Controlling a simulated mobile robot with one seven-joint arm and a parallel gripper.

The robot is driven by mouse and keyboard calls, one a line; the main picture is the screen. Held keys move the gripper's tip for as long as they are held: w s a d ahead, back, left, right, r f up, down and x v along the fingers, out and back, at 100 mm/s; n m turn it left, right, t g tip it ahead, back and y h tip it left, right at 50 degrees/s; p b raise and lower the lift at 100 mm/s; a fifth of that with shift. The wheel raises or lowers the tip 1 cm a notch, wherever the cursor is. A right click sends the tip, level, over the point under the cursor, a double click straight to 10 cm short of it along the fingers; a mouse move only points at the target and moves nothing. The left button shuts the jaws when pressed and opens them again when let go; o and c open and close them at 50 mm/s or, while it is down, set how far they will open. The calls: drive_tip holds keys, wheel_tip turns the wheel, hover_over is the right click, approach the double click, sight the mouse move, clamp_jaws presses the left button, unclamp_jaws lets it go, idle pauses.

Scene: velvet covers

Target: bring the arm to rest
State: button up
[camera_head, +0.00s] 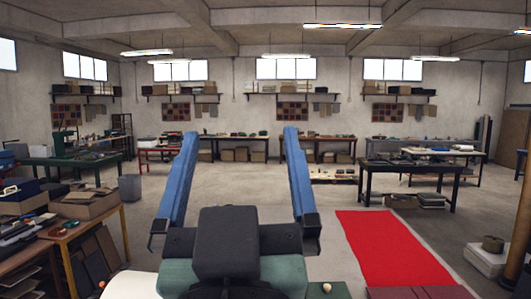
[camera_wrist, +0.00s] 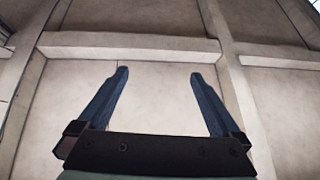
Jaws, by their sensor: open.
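My gripper (camera_head: 241,140) is raised in front of the head camera, with two blue fingers pointing up and spread wide apart. Nothing is between the fingers. In the wrist view my gripper (camera_wrist: 158,80) also shows open and empty, against the pale ceiling (camera_wrist: 160,95) and its beams. The dark palm and the green part of my arm show at the bottom of the head view. My gripper touches nothing that I can see.
A red mat (camera_head: 385,245) lies on the floor at right. A cluttered wooden table (camera_head: 62,232) stands at left, a dark table (camera_head: 412,169) at right. Several workbenches line the far wall. A column (camera_head: 515,230) stands at the right edge. The middle floor is clear.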

drive_tip(key=s+d+r+m+t+h, duration=0.1)
drive_tip(key=s+d+r+t, duration=0.1)
drive_tip(key=s+r, duration=0.3)
drive_tip(key=shift+d+r+t+h, duration=0.2)
drive_tip(key=shift+d+t+h, duration=0.1)
drive_tip(key=shift+w+f, duration=0.1)
